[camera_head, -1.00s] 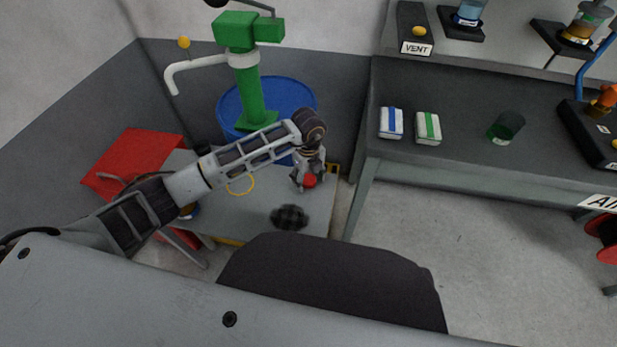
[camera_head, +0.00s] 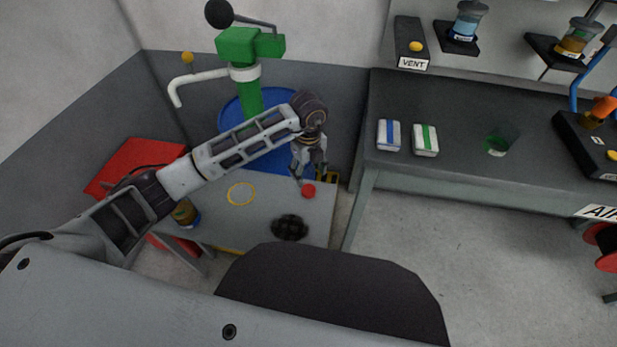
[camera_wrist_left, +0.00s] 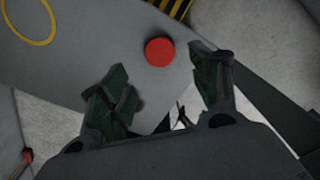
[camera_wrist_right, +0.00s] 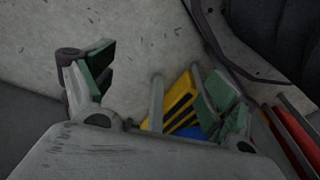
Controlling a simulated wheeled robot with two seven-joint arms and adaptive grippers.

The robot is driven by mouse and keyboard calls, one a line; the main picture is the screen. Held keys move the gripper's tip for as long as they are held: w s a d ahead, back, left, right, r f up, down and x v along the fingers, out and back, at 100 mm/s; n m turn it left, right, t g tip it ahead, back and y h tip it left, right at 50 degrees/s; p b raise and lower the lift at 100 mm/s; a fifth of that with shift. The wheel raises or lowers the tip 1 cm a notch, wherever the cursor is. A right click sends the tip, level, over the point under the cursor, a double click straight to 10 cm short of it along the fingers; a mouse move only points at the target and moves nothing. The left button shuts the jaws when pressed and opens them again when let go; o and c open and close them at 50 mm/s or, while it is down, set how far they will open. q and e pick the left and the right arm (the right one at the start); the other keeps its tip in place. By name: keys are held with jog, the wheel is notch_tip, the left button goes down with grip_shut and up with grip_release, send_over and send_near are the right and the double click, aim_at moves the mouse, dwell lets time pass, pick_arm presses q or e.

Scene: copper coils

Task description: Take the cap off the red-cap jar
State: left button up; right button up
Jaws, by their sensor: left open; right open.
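A red cap (camera_head: 309,190) lies flat on the grey low table (camera_head: 268,205) near its right edge. The left wrist view shows it as a red disc (camera_wrist_left: 159,52) between and beyond my open left fingertips. My left gripper (camera_head: 310,172) is open and empty, just above and behind the cap, apart from it. A jar with amber contents and a blue band (camera_head: 185,214) stands at the table's left, partly hidden by my left arm; its top cannot be made out. My right gripper (camera_wrist_right: 148,62) is open and empty over bare floor, seen only in its wrist view.
A yellow ring (camera_head: 241,194) and a dark round grate (camera_head: 290,228) are on the low table. A blue drum (camera_head: 230,112) with a green pump (camera_head: 245,75) stands behind. A grey bench (camera_head: 450,170) at right holds two small boxes and a green glass.

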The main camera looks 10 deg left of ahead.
pick_arm(q)
jog(key=shift+r, duration=1.7)
pick_arm(e)
jog(key=shift+s+d+f, duration=0.15)
jog(key=shift+d+f, duration=0.1)
jog(key=shift+f, duration=0.55)
